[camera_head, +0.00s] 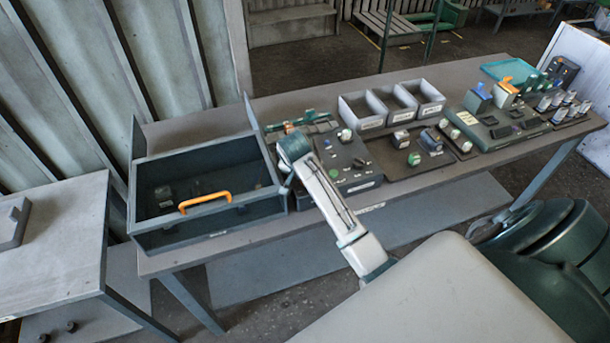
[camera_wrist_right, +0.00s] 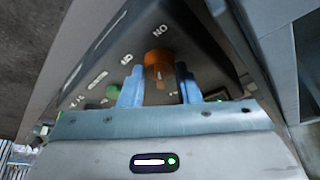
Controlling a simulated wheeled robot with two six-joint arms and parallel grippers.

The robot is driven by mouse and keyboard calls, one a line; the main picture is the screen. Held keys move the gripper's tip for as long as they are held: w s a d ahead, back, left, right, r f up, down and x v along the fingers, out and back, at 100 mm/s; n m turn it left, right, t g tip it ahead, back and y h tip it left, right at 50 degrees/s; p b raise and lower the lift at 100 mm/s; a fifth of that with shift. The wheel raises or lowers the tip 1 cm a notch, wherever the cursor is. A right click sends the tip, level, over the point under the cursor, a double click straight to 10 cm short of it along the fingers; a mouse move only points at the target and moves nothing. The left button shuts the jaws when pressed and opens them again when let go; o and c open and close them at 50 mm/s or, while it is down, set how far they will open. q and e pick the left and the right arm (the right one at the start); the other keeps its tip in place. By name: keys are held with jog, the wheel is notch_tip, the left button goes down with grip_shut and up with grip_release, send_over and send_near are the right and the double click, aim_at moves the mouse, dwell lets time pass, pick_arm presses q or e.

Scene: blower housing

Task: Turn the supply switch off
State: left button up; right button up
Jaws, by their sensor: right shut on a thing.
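In the right wrist view, my right gripper (camera_wrist_right: 161,88) is shut on an orange knob (camera_wrist_right: 158,59), with one pale blue finger on each side of it. The knob stands on a dark panel (camera_wrist_right: 185,38) with white lettering around it, which appears upside down; one label beside the knob reads as ON. A small pale mark shows on the knob, but I cannot tell which label it points to. In the head view, a white arm link of mine reaches over the bench, and the gripper and knob cannot be made out there. My left gripper is not in view.
A dark open box (camera_head: 165,235) with an orange handle (camera_head: 205,201) stands left on the bench. A dark control box (camera_head: 352,168) sits right beside my arm. Pale bins (camera_head: 430,97) and other devices line the bench to the right. A green button (camera_wrist_right: 112,91) is close to the fingers.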

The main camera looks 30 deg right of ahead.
jog(key=n+t+y, duration=0.1)
jog(key=n, duration=0.3)
jog(key=shift+s+d, duration=0.1)
jog(key=shift+d, duration=0.05)
jog(key=n+y, duration=0.1)
jog(key=n, duration=0.1)
jog(key=n+t, duration=0.1)
jog(key=n, duration=0.1)
jog(key=shift+d+n+y, duration=0.1)
jog(key=shift+n+y, duration=0.3)
jog(key=n+y, duration=0.1)
jog(key=n, duration=0.3)
jog(key=shift+d+n+y, duration=0.1)
jog(key=shift+n+y, duration=0.2)
jog(key=shift+y, duration=0.1)
jog(key=shift+n+g+y, duration=0.4)
jog(key=shift+n+y, duration=0.2)
jog(key=shift+n, duration=1.3)
jog(key=o, duration=1)
jog(key=shift+c, duration=0.2)
jog(key=shift+d+r, duration=0.1)
